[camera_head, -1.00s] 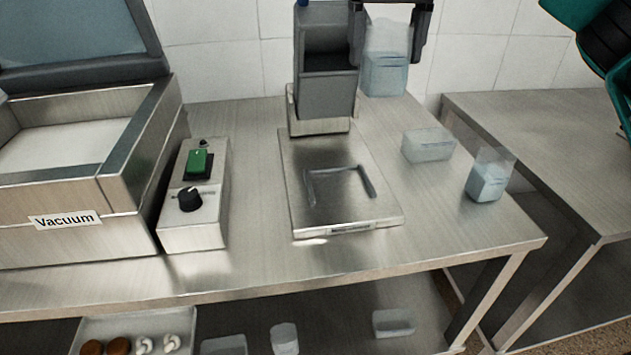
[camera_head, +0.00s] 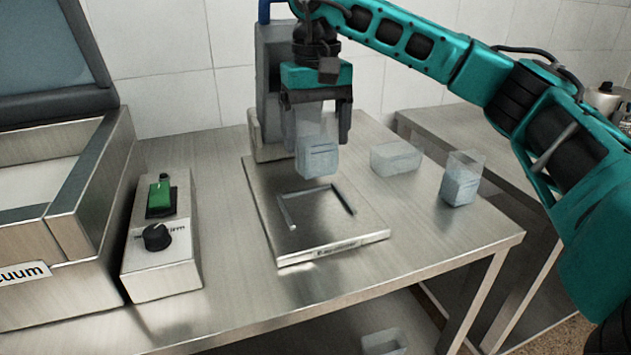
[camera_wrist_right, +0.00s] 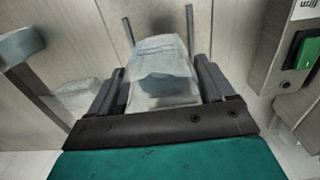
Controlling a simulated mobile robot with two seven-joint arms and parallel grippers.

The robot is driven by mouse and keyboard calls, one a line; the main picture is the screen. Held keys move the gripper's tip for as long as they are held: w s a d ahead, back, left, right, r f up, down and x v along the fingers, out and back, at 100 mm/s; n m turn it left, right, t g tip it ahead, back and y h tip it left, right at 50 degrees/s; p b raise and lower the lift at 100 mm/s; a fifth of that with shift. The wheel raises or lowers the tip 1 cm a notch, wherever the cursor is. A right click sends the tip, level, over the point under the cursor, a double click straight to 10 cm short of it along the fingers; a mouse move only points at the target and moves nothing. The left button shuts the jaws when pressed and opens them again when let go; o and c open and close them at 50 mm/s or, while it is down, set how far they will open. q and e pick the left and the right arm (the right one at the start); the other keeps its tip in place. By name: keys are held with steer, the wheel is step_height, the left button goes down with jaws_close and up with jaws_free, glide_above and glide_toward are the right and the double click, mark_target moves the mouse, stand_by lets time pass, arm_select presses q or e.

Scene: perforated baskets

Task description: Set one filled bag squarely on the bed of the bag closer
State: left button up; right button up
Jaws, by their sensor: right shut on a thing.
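The bag closer has a flat steel bed (camera_head: 330,238) with a raised U-shaped guide on it and a grey upright head (camera_head: 272,85) at its back. My right gripper (camera_head: 317,128) is shut on a clear bag with pale blue contents (camera_head: 317,158). The bag hangs roughly upright over the back part of the bed, behind the guide. I cannot tell whether its base touches the bed. In the right wrist view the bag (camera_wrist_right: 163,65) is between the two dark fingers, with the guide's bars beyond it. My left gripper is not in view.
Another filled bag (camera_head: 460,188) stands at the table's right edge. A control box (camera_head: 162,262) with green switch and the vacuum machine (camera_head: 75,220) stand left. The table front is clear.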

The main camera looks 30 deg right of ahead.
mark_target(315, 112)
step_height(315, 112, down, 7)
steer(key=shift+r+b, duration=0.1)
steer(key=shift+b, duration=0.35)
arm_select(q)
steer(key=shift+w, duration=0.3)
arm_select(e)
steer(key=shift+f, duration=0.35)
steer(key=o, duration=1)
steer(key=shift+f, duration=0.15)
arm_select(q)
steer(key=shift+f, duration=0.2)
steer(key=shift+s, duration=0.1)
arm_select(e)
step_height(315, 112, up, 11)
steer(key=shift+a+r+p, duration=0.1)
steer(key=shift+r+p, duration=0.05)
steer(key=shift+p, duration=0.75)
steer(key=shift+r, duration=0.55)
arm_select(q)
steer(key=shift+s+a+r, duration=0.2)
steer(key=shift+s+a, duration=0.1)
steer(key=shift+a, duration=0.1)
